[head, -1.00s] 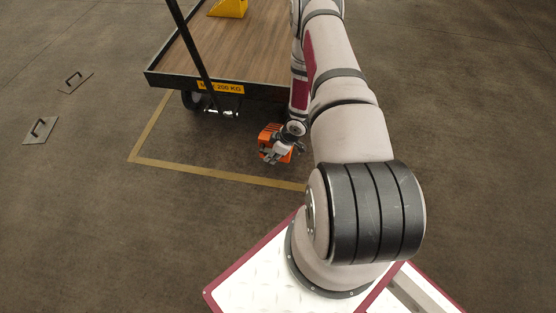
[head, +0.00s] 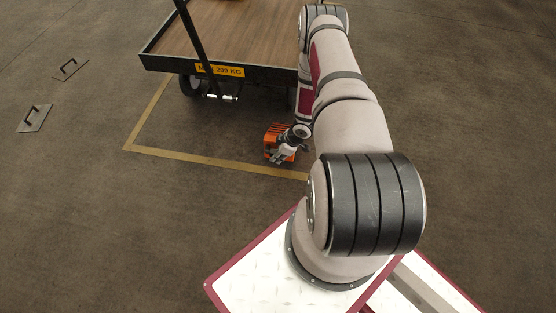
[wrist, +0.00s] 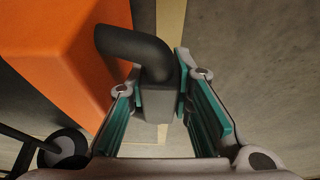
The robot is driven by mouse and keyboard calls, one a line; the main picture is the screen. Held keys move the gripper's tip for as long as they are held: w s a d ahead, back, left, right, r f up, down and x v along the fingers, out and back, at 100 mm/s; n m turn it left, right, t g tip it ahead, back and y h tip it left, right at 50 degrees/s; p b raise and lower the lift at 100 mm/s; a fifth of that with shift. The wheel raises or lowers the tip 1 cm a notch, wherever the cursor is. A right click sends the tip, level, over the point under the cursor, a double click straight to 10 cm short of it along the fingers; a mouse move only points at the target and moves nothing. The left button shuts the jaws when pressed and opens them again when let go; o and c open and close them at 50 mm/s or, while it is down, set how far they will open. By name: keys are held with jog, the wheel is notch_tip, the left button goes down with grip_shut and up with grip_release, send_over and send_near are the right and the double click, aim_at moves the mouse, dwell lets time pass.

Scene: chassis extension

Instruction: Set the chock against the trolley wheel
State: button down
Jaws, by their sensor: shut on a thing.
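The chock is an orange block (head: 274,137), seen in the head view just in front of the trolley's right front corner. It fills the upper left of the wrist view (wrist: 55,55). My gripper (head: 281,156) is shut on the chock's black bent handle (wrist: 140,50), which sits between the green-padded fingers (wrist: 158,95). The trolley (head: 220,47) has a wooden deck and dark frame. Its left front wheel (head: 187,84) shows under the frame. A wheel (wrist: 65,147) shows at lower left in the wrist view, apart from the chock. I cannot tell whether the chock touches the floor.
Yellow floor tape (head: 200,160) runs around the trolley's front. The trolley's dark pull handle (head: 193,40) rises at its front. Two plates with handles (head: 34,118) (head: 71,68) lie on the floor at left. The floor between them and the tape is clear.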

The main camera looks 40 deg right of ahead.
notch_tip(320, 180, down, 3)
jog(key=shift+r+b, duration=0.15)
jog(key=shift+b, duration=0.4)
jog(key=shift+r, duration=0.1)
jog(key=c, duration=1.4)
grip_release()
jog(key=shift+c, duration=0.2)
